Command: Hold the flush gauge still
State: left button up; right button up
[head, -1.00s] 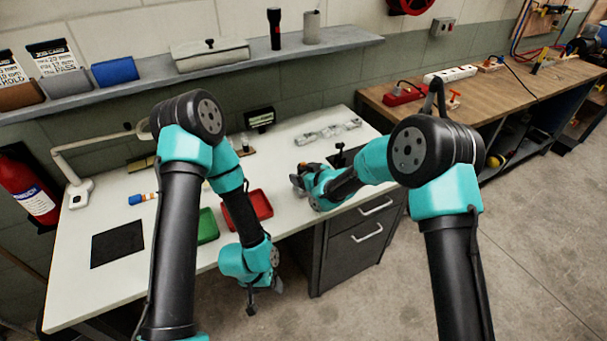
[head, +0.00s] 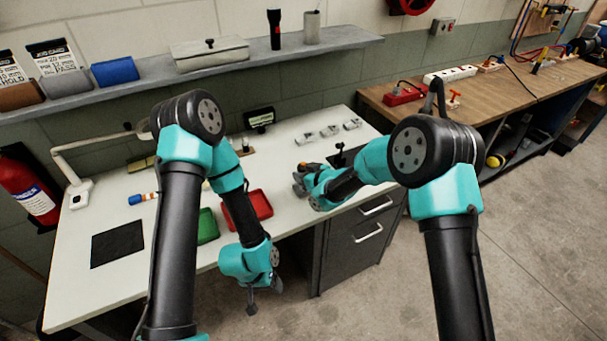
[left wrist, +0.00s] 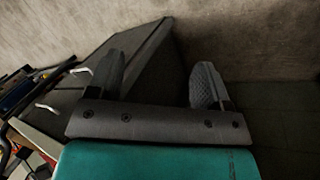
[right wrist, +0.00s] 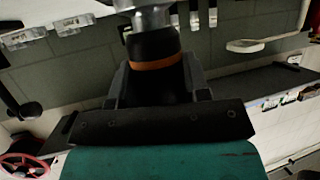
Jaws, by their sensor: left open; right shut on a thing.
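My right gripper (right wrist: 157,80) is shut on a dark, round-bodied tool with an orange band and a metallic head, which I take to be the flush gauge (right wrist: 152,47). The top of the metal head is cut off by the picture's edge. In the head view my right gripper (head: 300,180) is above the right part of the white table; the gauge shows there only as a small orange and dark patch. My left gripper (head: 264,298) hangs low in front of the table's front edge. In the left wrist view its fingers (left wrist: 155,85) are wide apart with nothing between them.
The white table (head: 75,290) holds a red tray (head: 260,203), a green tray (head: 207,226), a black mat (head: 117,244) and a lamp (head: 90,147). Small clear-and-grey pieces (head: 330,131) lie at its back right. A drawer cabinet (head: 350,250) stands below.

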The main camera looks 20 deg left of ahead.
pick_arm(q)
grip_shut()
dwell(0.7)
dwell(1.1)
